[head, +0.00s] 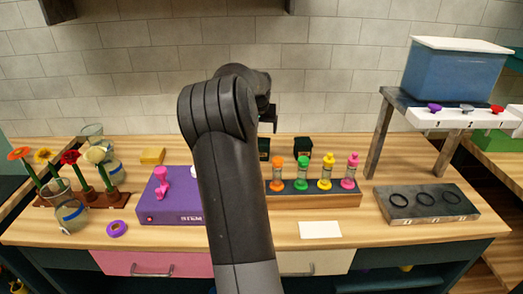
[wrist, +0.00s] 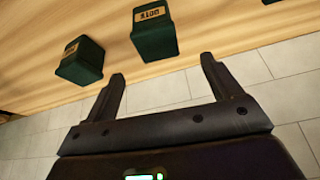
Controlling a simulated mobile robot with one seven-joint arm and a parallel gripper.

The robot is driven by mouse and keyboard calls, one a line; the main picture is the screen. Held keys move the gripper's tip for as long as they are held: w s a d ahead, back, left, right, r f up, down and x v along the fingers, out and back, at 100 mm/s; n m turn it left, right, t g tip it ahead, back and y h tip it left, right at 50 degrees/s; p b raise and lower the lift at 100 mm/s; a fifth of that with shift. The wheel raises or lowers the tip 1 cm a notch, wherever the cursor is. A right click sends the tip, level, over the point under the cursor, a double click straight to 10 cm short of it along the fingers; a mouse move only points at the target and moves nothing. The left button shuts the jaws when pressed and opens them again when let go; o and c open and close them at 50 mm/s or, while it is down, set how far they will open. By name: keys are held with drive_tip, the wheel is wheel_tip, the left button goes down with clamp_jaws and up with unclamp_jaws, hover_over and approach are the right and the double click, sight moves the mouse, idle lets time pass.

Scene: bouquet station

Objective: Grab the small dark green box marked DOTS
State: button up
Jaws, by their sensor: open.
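In the wrist view, a small dark green box (wrist: 155,40) carries a tan label that seems to read DOTS, seen upside down. A second dark green box (wrist: 80,62) stands to its left, its label too small to read. My gripper (wrist: 162,67) is open and empty, with the DOTS box beyond the gap between its fingertips and not touched. In the head view, my gripper (head: 268,124) is partly hidden behind my arm, above two dark boxes at the table's back. The left box (head: 264,149) is partly covered by my arm; the right box (head: 302,149) is clear.
A rack of colourful-topped vials (head: 312,197) stands in front of the boxes. A purple device (head: 172,208), a yellow block (head: 152,156) and flowers in a brown holder (head: 80,197) are left. A metal stand (head: 376,135) with a blue tank (head: 452,75) is right. The tiled wall is behind.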

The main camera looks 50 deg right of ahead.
sight(262, 141)
drive_tip(key=x, duration=0.5)
drive_tip(key=shift+d+f, duration=0.15)
drive_tip(key=shift+d, duration=0.05)
drive_tip(key=shift+s+x, duration=0.2)
drive_tip(key=shift+x, duration=2.55)
drive_tip(key=shift+f, duration=0.1)
drive_tip(key=shift+c, duration=0.3)
drive_tip(key=c, duration=1)
drive_tip(key=shift+c, duration=0.2)
